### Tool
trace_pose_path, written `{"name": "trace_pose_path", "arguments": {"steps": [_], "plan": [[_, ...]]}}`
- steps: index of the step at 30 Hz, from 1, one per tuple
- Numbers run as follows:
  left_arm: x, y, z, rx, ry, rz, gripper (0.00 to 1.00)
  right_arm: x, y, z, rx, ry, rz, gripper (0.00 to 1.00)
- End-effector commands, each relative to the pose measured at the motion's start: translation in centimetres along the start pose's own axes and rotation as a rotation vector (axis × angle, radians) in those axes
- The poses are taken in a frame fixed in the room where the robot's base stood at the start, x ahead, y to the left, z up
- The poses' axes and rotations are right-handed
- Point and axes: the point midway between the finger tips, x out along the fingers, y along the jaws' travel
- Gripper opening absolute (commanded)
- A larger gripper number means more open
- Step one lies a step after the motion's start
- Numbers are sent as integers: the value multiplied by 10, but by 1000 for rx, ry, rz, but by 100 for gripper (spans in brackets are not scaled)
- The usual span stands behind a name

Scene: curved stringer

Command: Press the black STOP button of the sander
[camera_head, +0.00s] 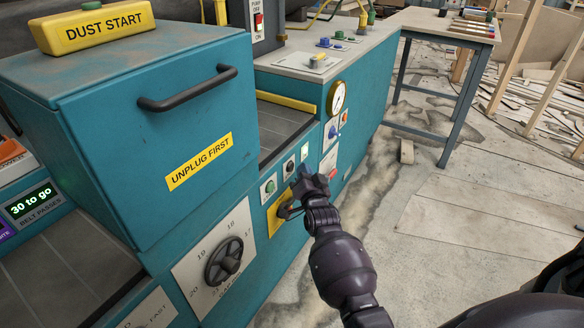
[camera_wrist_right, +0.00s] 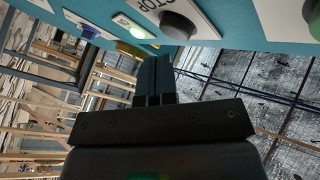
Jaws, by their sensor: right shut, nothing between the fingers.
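The teal sander (camera_head: 120,110) fills the left of the head view. Its control panel has a black STOP button (camera_head: 289,168) on a white plate, between a green button (camera_head: 269,187) and a lit green indicator (camera_head: 304,153). The STOP button (camera_wrist_right: 180,24) also shows at the top of the right wrist view, with its label partly cut off. My right gripper (camera_head: 305,173) is shut and empty, close to the panel just right of the STOP button. In the right wrist view its fingertips (camera_wrist_right: 154,62) lie just below the button, seemingly apart from it. My left gripper is not in view.
A black handwheel (camera_head: 223,261) and a yellow plate (camera_head: 281,212) sit near the buttons. A pressure gauge (camera_head: 337,98) and other controls are farther along the front. A work table (camera_head: 440,24) stands behind. The floor right of the sander has open room.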

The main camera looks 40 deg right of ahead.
Motion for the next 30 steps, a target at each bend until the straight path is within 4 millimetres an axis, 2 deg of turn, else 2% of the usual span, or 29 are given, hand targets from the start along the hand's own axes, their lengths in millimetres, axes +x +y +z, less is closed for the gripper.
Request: {"name": "trace_pose_path", "arguments": {"steps": [30], "plan": [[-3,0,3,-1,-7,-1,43,6,-4,4,0,0,0,0]]}}
